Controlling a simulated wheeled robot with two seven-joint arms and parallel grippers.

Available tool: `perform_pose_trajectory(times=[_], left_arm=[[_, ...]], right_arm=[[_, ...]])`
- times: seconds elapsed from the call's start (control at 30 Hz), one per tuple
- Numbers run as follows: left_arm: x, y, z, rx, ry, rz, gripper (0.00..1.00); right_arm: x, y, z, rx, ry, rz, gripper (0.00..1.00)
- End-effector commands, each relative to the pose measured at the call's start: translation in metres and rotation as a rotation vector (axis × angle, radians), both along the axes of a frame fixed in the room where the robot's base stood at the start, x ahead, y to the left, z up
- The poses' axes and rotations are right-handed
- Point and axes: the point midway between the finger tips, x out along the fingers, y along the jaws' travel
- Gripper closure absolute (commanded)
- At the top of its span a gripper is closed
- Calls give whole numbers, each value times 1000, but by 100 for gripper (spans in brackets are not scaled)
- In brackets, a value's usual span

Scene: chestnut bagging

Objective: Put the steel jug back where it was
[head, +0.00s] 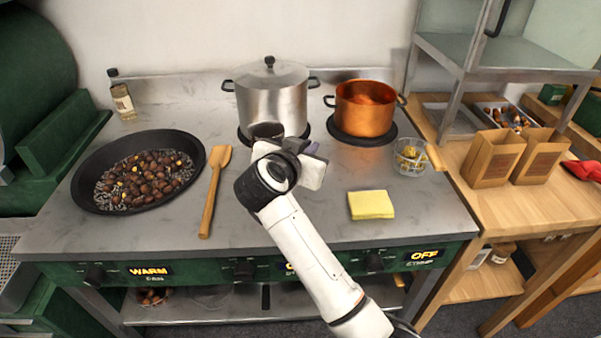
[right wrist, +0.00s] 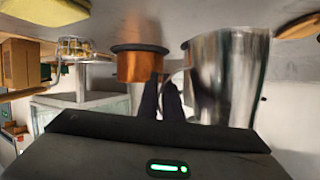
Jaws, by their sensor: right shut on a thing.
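The steel jug (head: 267,131) is in the middle of the counter in the head view, in front of the large lidded steel pot. Its dark open top shows, and my right gripper (head: 290,152) hides much of its body. In the right wrist view, which looks upside down, the jug (right wrist: 228,75) stands large at the right with its handle toward the dark fingers (right wrist: 165,98). My right gripper is shut on the jug at the handle side. The jug looks upright; I cannot tell if its base touches the counter. My left gripper is not in view.
A black pan of chestnuts (head: 100,200) and a wooden spatula (head: 214,185) lie left. The lidded pot (head: 270,98) and copper pot (head: 364,112) stand behind. A yellow cloth (head: 371,205) and glass jar (head: 410,158) are right. The counter between spatula and cloth is partly free.

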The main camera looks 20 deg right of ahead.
Motion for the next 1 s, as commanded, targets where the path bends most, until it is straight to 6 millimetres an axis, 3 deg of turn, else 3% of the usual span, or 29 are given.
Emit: perform_pose_trajectory(times=[0.4, 0.67, 0.8, 1.0], left_arm=[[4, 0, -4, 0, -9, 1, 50], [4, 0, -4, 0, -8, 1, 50], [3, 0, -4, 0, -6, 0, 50], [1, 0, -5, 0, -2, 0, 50]], right_arm=[[0, 0, -51, -2, -4, 1, 100], [0, 0, -54, -1, -5, 1, 100], [0, 0, -55, 0, -1, 1, 76], [0, 0, -55, 0, -1, 1, 76]])
